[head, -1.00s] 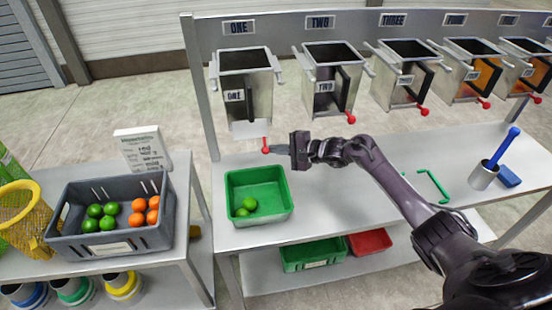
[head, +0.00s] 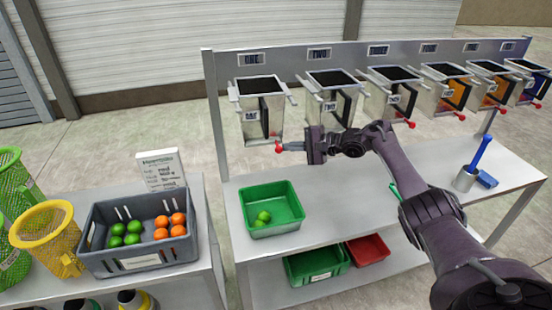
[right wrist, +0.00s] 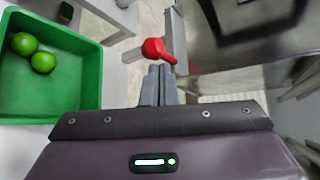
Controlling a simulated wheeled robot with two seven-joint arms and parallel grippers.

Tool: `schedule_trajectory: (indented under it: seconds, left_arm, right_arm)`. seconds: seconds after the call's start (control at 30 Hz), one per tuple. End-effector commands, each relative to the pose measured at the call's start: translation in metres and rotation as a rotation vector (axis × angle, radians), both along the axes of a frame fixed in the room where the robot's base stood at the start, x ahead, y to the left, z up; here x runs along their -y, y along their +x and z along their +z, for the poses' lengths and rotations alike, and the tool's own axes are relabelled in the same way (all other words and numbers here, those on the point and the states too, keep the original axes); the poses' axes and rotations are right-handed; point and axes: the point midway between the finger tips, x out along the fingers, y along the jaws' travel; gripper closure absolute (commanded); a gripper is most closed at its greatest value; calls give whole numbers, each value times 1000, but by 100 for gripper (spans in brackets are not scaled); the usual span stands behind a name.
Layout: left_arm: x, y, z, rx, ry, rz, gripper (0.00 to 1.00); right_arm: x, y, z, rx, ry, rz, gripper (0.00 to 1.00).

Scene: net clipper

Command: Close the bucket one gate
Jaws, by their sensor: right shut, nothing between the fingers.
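Bucket one (head: 261,112), a grey metal hopper, hangs at the left end of the rack under its ONE label (head: 251,59). A red knob (head: 278,148) sits at its lower right edge. No flap hangs visibly below the bucket, but its underside is hidden. My right gripper (head: 289,146) is shut and empty just right of the knob. In the right wrist view, the closed fingertips (right wrist: 159,72) point at the red knob (right wrist: 154,49), very close to it; I cannot tell whether they touch. My left gripper is not in view.
A green tray (head: 297,190) with two limes stands on the table below bucket one. Several other buckets hang to the right, including bucket two (head: 324,98), partly behind my gripper. A grey crate (head: 140,263) of fruit stands left.

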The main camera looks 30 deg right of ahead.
Motion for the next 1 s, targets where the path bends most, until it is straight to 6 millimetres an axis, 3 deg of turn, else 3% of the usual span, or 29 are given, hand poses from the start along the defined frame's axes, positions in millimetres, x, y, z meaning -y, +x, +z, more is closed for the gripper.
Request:
schedule_trajectory:
  seconds: [0.67,1.0]
  left_arm:
    - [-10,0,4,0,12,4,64]
    - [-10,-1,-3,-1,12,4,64]
  right_arm:
    - [2,0,5,-1,0,0,100]
    - [30,-34,16,0,-2,-1,100]
